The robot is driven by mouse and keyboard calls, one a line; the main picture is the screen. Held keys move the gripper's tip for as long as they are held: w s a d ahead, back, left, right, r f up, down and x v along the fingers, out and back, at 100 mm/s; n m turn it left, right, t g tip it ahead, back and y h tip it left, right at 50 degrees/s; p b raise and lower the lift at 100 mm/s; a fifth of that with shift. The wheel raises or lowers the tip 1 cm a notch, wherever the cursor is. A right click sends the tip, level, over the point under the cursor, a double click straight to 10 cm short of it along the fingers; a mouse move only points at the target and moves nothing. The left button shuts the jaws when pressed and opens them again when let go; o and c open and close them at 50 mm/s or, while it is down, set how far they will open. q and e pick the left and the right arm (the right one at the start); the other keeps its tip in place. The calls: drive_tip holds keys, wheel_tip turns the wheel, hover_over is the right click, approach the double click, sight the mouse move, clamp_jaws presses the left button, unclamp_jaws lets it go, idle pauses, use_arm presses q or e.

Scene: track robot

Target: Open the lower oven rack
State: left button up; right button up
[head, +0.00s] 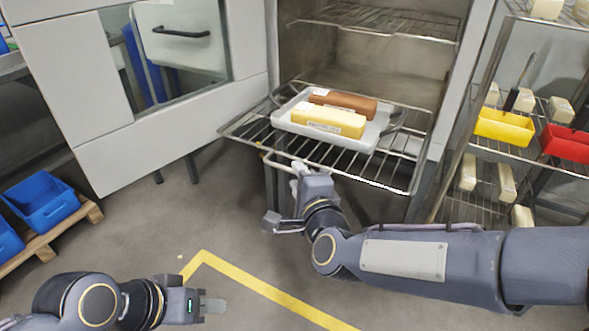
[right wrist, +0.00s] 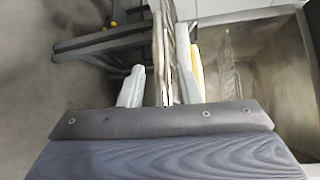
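The lower oven rack (head: 378,181) is a wire shelf that sticks out of the open oven. It bears a light grey tray (head: 360,146) with a yellow block (head: 328,121) and a brown block (head: 343,102). My right gripper (head: 296,174) is at the rack's front edge. In the right wrist view its two fingers (right wrist: 160,88) stand apart, one on each side of the rack, which shows edge-on between them. I cannot tell whether either finger touches it. My left gripper (head: 212,306) is low at the left, away from the oven; its finger opening is not clear.
The oven door (head: 160,120) stands open at the left. An upper rack (head: 375,20) is inside the oven. A shelf stand with a yellow bin (head: 503,127) and a red bin (head: 567,144) is at the right. Blue bins (head: 40,200) sit on a pallet at the left. Floor is clear in front.

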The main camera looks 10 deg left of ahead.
drive_tip(key=v, duration=0.4)
drive_tip(key=shift+s+d+p, duration=0.1)
drive_tip(key=shift+s+p, duration=0.05)
drive_tip(key=shift+p, duration=0.15)
drive_tip(key=s+d+f+n+g, duration=0.1)
drive_tip(key=s+d+n+g, duration=0.2)
drive_tip(key=d, duration=0.5)
drive_tip(key=s+d+n+g, duration=0.15)
drive_tip(key=d+n, duration=0.25)
drive_tip(key=d, duration=0.4)
drive_tip(key=s+d+f+n+g+h, duration=0.2)
drive_tip(key=s+d+f+n, duration=0.15)
drive_tip(key=s+d, duration=0.35)
drive_tip(key=s+d+f+n+g+h, duration=0.2)
drive_tip(key=s+d+f, duration=0.2)
drive_tip(key=s, duration=0.5)
wheel_tip(320, 180, up, 35)
drive_tip(key=p, duration=3.4)
drive_tip(key=shift+p, duration=0.4)
